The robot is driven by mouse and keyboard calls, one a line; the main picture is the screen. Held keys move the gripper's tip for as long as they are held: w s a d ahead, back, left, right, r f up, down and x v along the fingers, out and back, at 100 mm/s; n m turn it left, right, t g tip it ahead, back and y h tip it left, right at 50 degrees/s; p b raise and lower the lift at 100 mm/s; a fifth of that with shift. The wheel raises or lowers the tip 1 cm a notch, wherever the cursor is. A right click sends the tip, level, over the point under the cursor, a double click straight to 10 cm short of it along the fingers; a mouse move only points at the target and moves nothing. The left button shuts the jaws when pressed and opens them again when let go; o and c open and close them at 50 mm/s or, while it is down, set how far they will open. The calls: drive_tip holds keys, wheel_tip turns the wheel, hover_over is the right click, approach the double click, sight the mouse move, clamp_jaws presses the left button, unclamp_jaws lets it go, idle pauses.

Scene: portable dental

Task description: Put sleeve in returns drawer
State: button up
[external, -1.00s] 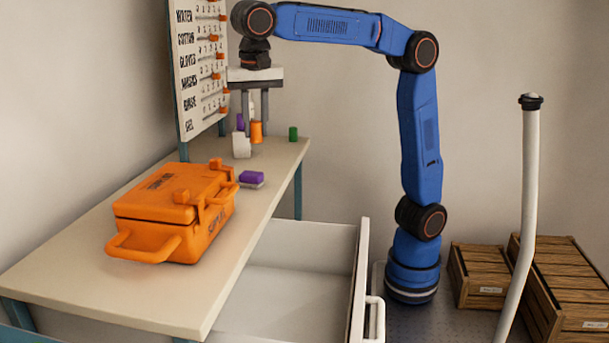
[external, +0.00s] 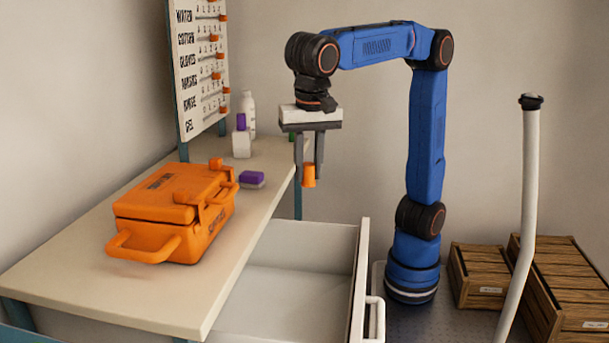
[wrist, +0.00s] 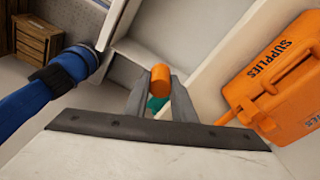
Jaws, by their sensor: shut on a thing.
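An orange cylinder, which looks like the sleeve (external: 309,176), is between the fingers of my gripper (external: 309,178). My gripper is shut on it and holds it in the air, just past the table's right edge. The sleeve also shows at the fingertips in the wrist view (wrist: 160,76). The open white drawer (external: 361,285) is below and in front of the gripper in the external view, under the table side. The part of its inside that shows looks empty. I cannot read any label on the drawer.
A lettered board (external: 200,70) stands behind. Wooden crates (external: 480,275) and a white pole (external: 525,200) are at right.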

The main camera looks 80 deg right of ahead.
wheel_tip(320, 180, down, 29)
drive_tip(key=shift+f, duration=0.1)
idle(0.4)
drive_tip(key=o, duration=1)
wheel_tip(320, 180, up, 12)
drive_tip(key=a, duration=0.1)
drive_tip(key=shift+s+a, duration=0.15)
drive_tip(key=shift+s, duration=0.1)
